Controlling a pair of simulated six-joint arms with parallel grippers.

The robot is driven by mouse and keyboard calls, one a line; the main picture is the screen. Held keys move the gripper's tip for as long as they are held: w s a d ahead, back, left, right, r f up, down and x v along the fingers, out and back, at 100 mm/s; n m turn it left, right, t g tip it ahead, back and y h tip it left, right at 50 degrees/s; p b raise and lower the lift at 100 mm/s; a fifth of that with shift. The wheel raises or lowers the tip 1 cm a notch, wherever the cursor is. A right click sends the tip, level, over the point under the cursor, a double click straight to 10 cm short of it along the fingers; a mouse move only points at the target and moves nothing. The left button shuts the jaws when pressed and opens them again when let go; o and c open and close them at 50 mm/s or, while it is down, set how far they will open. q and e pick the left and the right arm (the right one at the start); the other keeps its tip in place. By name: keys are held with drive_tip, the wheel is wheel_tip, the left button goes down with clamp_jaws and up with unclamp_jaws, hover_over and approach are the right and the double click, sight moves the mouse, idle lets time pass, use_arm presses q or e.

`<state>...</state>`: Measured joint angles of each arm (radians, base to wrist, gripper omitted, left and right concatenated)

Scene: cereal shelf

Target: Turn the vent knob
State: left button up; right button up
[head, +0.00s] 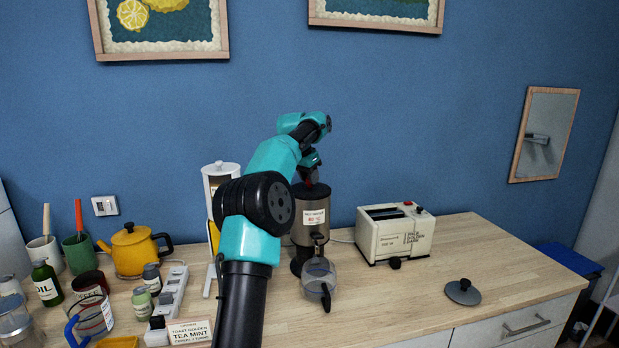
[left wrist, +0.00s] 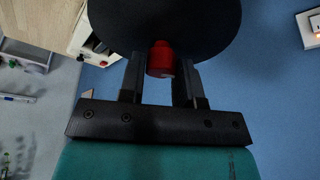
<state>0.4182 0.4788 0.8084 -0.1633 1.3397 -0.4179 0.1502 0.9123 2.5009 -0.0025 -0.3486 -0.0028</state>
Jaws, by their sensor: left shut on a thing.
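A grey-brown cylindrical urn (head: 309,226) with a paper label stands at the middle of the counter, and a glass jug (head: 318,275) stands in front of it. My left gripper (head: 309,177) is directly over the urn's top. In the left wrist view, a red knob (left wrist: 161,60) stands out from a round black lid (left wrist: 165,22). The fingers of the left gripper (left wrist: 161,75) are on both sides of the knob, shut on it. How far the knob is turned cannot be told. My right gripper is not in view.
A cream toaster (head: 395,235) stands right of the urn. A yellow kettle (head: 134,250), mugs and jars crowd the left. A white-topped dispenser (head: 219,172) is partly behind my left arm. A loose dark lid (head: 463,291) lies at the right, with bare counter around it.

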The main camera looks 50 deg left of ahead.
use_arm(q)
drive_tip(key=m+h, duration=0.1)
drive_tip(key=m, duration=0.2)
drive_tip(key=shift+a+m+h, duration=0.1)
drive_tip(key=shift+m+h, duration=0.6)
drive_tip(key=shift+m, duration=0.9)
drive_tip(key=shift+m+g, duration=0.4)
drive_tip(key=o, duration=0.9)
drive_tip(key=shift+o, duration=0.2)
